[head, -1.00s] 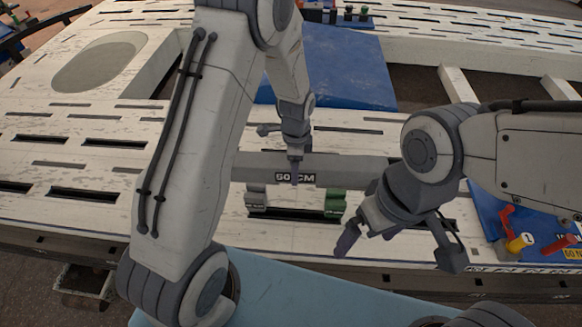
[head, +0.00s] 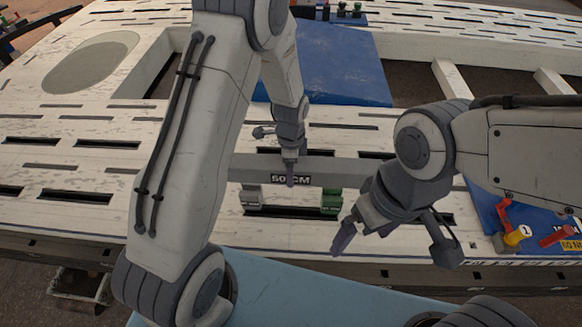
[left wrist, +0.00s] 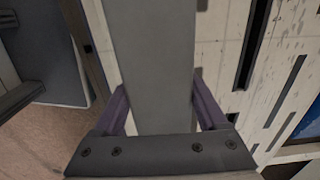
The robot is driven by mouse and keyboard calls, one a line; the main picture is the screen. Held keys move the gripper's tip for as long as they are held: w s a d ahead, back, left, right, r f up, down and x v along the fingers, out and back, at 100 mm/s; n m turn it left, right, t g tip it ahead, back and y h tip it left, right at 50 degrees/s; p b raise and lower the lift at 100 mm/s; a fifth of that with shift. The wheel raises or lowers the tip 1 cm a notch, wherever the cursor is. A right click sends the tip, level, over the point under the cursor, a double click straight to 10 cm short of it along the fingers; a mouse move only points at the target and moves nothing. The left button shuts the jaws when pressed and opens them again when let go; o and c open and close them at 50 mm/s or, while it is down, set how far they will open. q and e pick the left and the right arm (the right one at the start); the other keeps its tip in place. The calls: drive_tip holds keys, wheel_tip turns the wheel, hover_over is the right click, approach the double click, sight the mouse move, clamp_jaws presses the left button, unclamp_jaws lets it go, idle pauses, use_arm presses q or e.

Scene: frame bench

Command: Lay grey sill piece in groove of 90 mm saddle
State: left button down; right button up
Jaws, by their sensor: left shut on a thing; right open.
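The grey sill piece (head: 335,172), a long bar with a "50 CM" label, lies crosswise above the bench. My left gripper (head: 290,172) is shut on it near the label; the left wrist view shows the bar (left wrist: 158,60) between the two fingers. Under the bar's front edge stand a light grey saddle (head: 251,200) at left and a green saddle (head: 331,203) at right. Their labels are too small to read, and the bar hides their tops, so I cannot tell whether it touches them. My right gripper (head: 394,247) is open and empty, right of the green saddle.
The white slotted bench (head: 70,150) spreads around the work, with open slots beside the saddles. A blue panel (head: 345,65) lies behind. At right, a blue board (head: 490,212) carries red and yellow handles (head: 515,236). My left arm hides part of the bench and the bar's left end.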

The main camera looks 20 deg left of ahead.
use_arm(q)
drive_tip(key=shift+w+f+b, duration=0.1)
drive_tip(key=shift+f+b, duration=0.8)
drive_tip(key=shift+f, duration=0.8)
drive_tip(key=shift+f+b, duration=0.65)
drive_tip(key=shift+f, duration=0.8)
drive_tip(key=shift+c, duration=0.2)
unclamp_jaws()
drive_tip(key=shift+o, duration=0.2)
drive_tip(key=shift+f, duration=0.15)
wheel_tip(320, 180, up, 11)
drive_tip(key=p, duration=0.3)
drive_tip(key=shift+f, duration=0.15)
drive_tip(key=shift+f, duration=0.15)
